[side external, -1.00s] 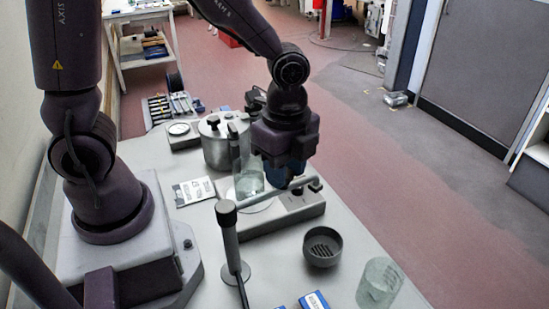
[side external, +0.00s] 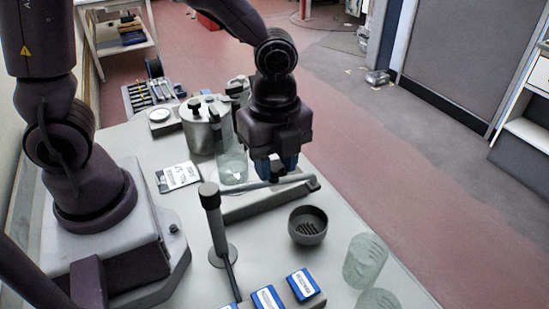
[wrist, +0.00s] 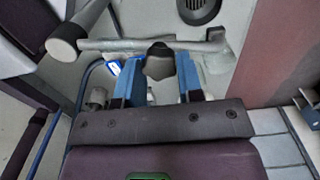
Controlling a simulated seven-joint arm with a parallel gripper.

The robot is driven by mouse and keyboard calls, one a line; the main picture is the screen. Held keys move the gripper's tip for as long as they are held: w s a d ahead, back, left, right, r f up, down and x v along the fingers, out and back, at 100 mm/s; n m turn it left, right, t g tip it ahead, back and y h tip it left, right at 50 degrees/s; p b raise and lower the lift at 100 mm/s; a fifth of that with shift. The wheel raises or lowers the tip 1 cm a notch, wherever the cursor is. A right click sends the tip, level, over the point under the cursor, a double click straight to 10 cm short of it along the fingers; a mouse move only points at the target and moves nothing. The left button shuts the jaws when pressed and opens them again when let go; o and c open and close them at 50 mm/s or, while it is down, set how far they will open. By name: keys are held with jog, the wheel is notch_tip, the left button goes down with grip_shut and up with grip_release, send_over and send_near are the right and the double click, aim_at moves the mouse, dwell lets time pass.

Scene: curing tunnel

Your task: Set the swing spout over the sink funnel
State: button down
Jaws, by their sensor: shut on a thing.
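The swing spout (side external: 250,186) is a pale grey horizontal bar over a long grey base. Its left end reaches close to the dark-capped post; its right end is at the base's far end. The spout also crosses the wrist view (wrist: 110,45). My gripper (side external: 284,170), with blue fingers, is low at the spout. In the wrist view my gripper (wrist: 160,65) is shut on a dark knob at the bar, which looks like part of the spout. The sink funnel (side external: 308,225), a dark slotted bowl, lies in front of the spout, which is not over it. The funnel also shows at the wrist view's top (wrist: 198,8).
The dark-capped post (side external: 210,205) stands left of the spout. Clear glasses (side external: 366,260) stand at front right, near blue-labelled boxes (side external: 268,297). Behind are a glass cylinder (side external: 232,160) and a metal pot (side external: 198,130). A printed card (side external: 178,177) lies left.

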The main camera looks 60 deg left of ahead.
jog(key=shift+d, duration=0.15)
jog(key=c, duration=0.8)
grip_release()
jog(key=shift+o, duration=0.2)
notch_tip(320, 180, up, 13)
jog(key=s+a+r+n+t, duration=0.1)
jog(key=s+a+n+t, duration=0.4)
jog(key=a+n, duration=0.5)
jog(key=s+n, duration=0.2)
jog(key=n, duration=0.6)
jog(key=shift+s+r+t, duration=0.3)
